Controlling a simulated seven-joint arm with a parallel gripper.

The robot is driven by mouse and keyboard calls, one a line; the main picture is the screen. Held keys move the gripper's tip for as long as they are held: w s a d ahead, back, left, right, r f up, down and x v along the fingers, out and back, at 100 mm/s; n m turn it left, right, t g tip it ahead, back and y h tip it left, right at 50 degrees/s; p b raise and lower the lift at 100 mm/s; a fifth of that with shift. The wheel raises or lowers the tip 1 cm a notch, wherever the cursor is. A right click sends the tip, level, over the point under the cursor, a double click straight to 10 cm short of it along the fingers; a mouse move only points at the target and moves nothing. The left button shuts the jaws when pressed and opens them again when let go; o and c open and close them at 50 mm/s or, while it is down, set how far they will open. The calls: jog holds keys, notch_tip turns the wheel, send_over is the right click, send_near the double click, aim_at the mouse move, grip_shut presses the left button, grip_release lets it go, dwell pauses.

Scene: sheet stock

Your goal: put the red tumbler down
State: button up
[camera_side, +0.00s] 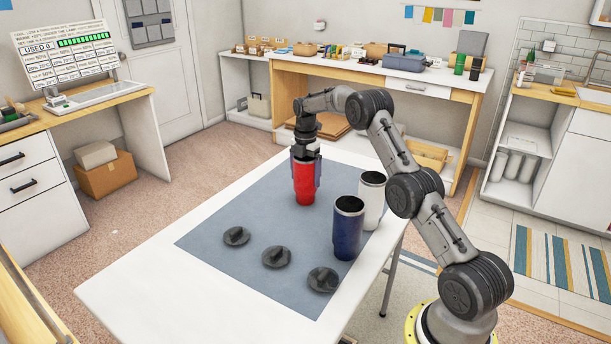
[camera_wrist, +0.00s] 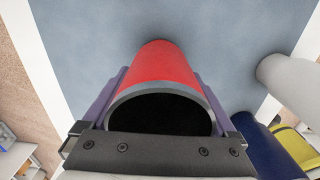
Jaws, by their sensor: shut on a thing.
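The red tumbler (camera_side: 304,186) is upright at the far part of the grey-blue mat (camera_side: 215,240). My gripper (camera_side: 306,170) is shut on its upper part from above, one finger on each side. In the wrist view the red tumbler (camera_wrist: 160,75) shows its open dark mouth and grey rim between the purple fingers of my gripper (camera_wrist: 158,100). Its base looks at or very close to the mat; I cannot tell whether it touches.
A blue tumbler (camera_side: 348,230) and a white tumbler (camera_side: 372,200) stand to the right on the mat. Three dark lids (camera_side: 236,236) (camera_side: 276,257) (camera_side: 323,279) lie along the mat's near side. The mat's left and middle are clear. The white table (camera_side: 130,290) has bare room at the near left.

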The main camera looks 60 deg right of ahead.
jog(key=o, duration=1.4)
jog(key=shift+f, duration=0.15)
jog(key=shift+c, duration=0.2)
notch_tip(320, 180, up, 12)
jog(key=s+a+r+m+t, duration=0.1)
jog(key=s+a+r+m, duration=0.4)
jog(key=a+r, duration=0.4)
jog(key=s+a+r+m+t, duration=0.2)
jog(key=s+a+r+m, duration=0.3)
jog(key=s+a, duration=0.4)
jog(key=s+a+f+m+t, duration=0.1)
jog(key=s+a+f+m, duration=0.1)
jog(key=s+a, duration=0.2)
jog(key=s+a+f+m, duration=0.2)
jog(key=s+a+m, duration=0.1)
jog(key=s, duration=0.7)
jog(key=s+a+f+m+t, duration=0.1)
jog(key=s+a+f+m, duration=0.1)
jog(key=s+a, duration=0.3)
jog(key=shift+s+f+m+t, duration=0.35)
jog(key=shift+s+m, duration=0.15)
jog(key=shift+s, duration=0.8)
